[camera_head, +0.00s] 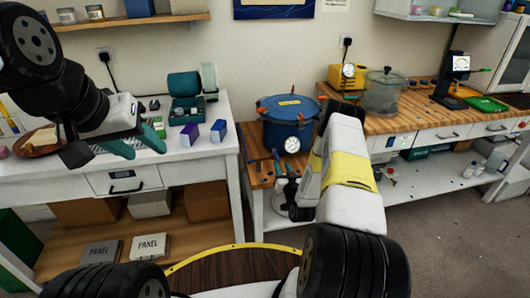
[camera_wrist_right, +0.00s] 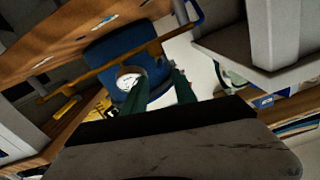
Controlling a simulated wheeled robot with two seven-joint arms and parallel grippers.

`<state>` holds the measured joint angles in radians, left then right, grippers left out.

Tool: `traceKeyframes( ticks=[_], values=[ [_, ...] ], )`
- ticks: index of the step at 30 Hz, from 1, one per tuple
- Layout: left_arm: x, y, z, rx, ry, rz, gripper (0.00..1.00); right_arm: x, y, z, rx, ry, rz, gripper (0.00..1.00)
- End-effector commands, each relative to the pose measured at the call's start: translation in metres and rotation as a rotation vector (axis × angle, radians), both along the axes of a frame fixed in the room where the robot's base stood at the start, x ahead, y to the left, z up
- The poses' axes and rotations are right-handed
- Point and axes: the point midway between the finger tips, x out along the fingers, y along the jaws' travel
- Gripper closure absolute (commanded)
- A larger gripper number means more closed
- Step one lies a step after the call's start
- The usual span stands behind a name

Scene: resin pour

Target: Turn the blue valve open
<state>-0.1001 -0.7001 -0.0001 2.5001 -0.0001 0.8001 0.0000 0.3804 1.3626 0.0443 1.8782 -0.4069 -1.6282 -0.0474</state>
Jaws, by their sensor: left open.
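A blue pressure pot (camera_head: 290,132) with orange clamps and a round white gauge (camera_head: 292,145) stands on the wooden bench. My right gripper (camera_head: 279,170) is low in front of the pot, just below the gauge. My left gripper (camera_head: 140,143) is open and empty above the white table at the left.
A teal case (camera_head: 186,86), a purple box (camera_head: 190,133) and a blue box (camera_head: 219,131) are on the white table (camera_head: 205,158). Right of the pot are a yellow device (camera_head: 347,77) and a clear lidded vessel (camera_head: 384,93). The bench edge is close to my right gripper.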

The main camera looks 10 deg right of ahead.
Motion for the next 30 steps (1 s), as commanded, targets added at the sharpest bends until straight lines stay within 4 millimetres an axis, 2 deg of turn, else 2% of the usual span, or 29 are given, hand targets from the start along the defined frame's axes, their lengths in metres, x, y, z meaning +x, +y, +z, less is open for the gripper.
traceKeyframes(
  ticks=[2, 5, 12, 18, 29, 30],
  values=[
    [0.000, 0.000, 0.000, 0.000, 0.000, 0.000, 0.53, -0.001, 0.000, -0.004, 0.005, -0.010, -0.004, 0.67],
    [0.000, 0.000, 0.000, 0.000, 0.000, 0.000, 0.53, 0.006, 0.001, -0.004, 0.005, -0.015, -0.004, 0.67],
    [0.000, 0.000, 0.000, 0.000, 0.000, 0.000, 0.53, 0.045, 0.002, -0.003, 0.005, -0.014, -0.004, 0.67],
    [0.000, 0.000, 0.000, 0.000, 0.000, 0.000, 0.53, 0.069, 0.002, -0.004, 0.004, -0.012, -0.004, 0.67],
    [0.000, 0.000, 0.000, 0.000, 0.000, 0.000, 0.53, 0.075, 0.003, -0.004, 0.005, -0.010, -0.004, 0.67],
    [0.000, 0.000, 0.000, 0.000, 0.000, 0.000, 0.53, 0.075, 0.003, -0.004, 0.005, -0.010, -0.004, 0.74]
  ],
)
